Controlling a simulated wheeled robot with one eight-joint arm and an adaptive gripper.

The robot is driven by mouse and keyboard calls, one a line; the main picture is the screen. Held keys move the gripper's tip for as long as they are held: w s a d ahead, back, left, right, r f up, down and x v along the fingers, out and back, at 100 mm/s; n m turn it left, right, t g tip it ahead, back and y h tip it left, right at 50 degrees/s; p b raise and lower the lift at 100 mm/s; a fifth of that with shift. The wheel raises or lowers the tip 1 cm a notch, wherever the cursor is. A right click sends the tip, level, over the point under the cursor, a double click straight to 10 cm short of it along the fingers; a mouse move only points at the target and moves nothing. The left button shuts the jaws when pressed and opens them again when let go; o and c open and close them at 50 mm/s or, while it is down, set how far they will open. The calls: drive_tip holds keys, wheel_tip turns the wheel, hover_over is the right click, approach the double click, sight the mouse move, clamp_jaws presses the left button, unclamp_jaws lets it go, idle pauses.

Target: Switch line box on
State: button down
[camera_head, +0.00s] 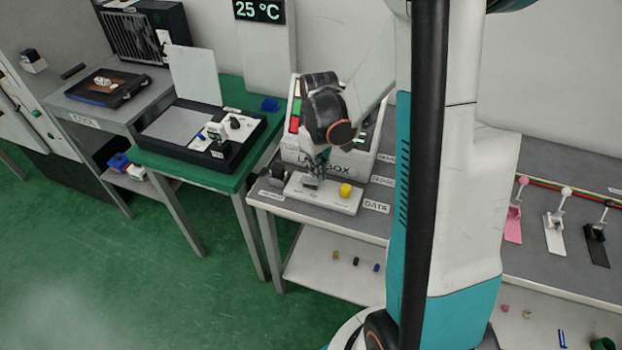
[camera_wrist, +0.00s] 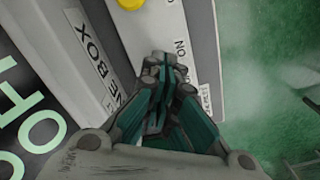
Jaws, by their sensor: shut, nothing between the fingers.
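The line box (camera_head: 305,157) is a pale box with a "LINE BOX" label at the back of the grey table. A white plate (camera_head: 335,199) in front of it carries a yellow knob (camera_head: 346,190) and a small grey part (camera_head: 311,182) under my fingertips. My gripper (camera_head: 319,167) is shut and empty, pointing down over this plate. In the wrist view, my closed fingertips (camera_wrist: 165,66) are over the plate beside the printed word "ON" (camera_wrist: 182,48). They hide whatever lies under them; contact cannot be told. A dark panel (camera_wrist: 25,125) shows large pale letters, partly cut off.
A dark knobbed part (camera_head: 277,173) stands left of the plate. A green table (camera_head: 190,172) with a black-framed panel is to the left. Pink, white and black levers (camera_head: 554,225) stand on the right. My arm column hides the middle of the table.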

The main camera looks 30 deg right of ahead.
drive_tip(key=shift+f+b, duration=0.8)
drive_tip(key=shift+f, duration=0.2)
idle(0.4)
drive_tip(key=shift+r, duration=0.1)
drive_tip(key=shift+r+p, duration=2.5)
drive_tip(key=shift+r, duration=1)
